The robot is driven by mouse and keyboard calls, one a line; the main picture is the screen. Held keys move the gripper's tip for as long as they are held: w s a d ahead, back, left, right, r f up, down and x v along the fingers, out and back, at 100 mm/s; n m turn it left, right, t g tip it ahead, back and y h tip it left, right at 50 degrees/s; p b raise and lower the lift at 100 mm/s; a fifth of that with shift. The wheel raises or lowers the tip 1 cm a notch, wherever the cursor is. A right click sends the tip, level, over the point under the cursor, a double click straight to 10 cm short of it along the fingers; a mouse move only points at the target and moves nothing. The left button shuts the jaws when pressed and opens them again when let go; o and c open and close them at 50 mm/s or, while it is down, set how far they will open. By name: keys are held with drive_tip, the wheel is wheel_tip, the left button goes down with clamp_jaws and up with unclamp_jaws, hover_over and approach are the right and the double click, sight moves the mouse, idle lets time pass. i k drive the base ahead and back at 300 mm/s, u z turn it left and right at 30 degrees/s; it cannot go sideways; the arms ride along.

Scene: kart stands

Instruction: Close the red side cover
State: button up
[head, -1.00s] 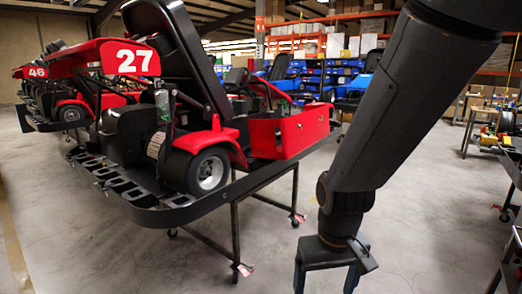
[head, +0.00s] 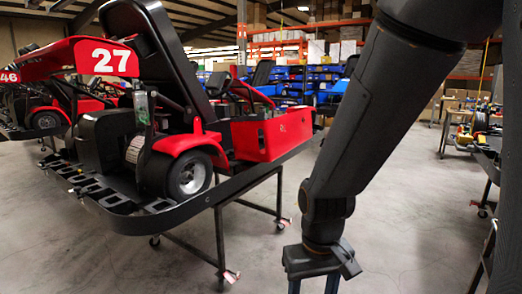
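A red kart with a white number 27 sits on a black stand (head: 165,222) at left. Its red side panel marked 27 (head: 104,61) is raised, above the engine area and beside a tall black upright part (head: 150,50). A red box-like side panel (head: 270,136) sits low at the kart's right end. I cannot tell for certain which is the side cover; the 27 panel looks lifted open. My gripper (head: 313,288) points down at the bottom edge, right of the kart and apart from it. Its two fingers are spread with nothing seen between them; the tips are cut off.
The stand's legs and casters (head: 230,276) reach out over the floor near my gripper. More red karts stand behind at far left. Blue karts (head: 300,85) and shelves fill the back. A workbench (head: 487,150) is at right. The grey floor between is clear.

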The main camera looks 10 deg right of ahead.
sight(278, 142)
drive_tip(key=z, duration=1.25)
drive_tip(key=i, duration=2.4)
drive_tip(key=u, duration=2.1)
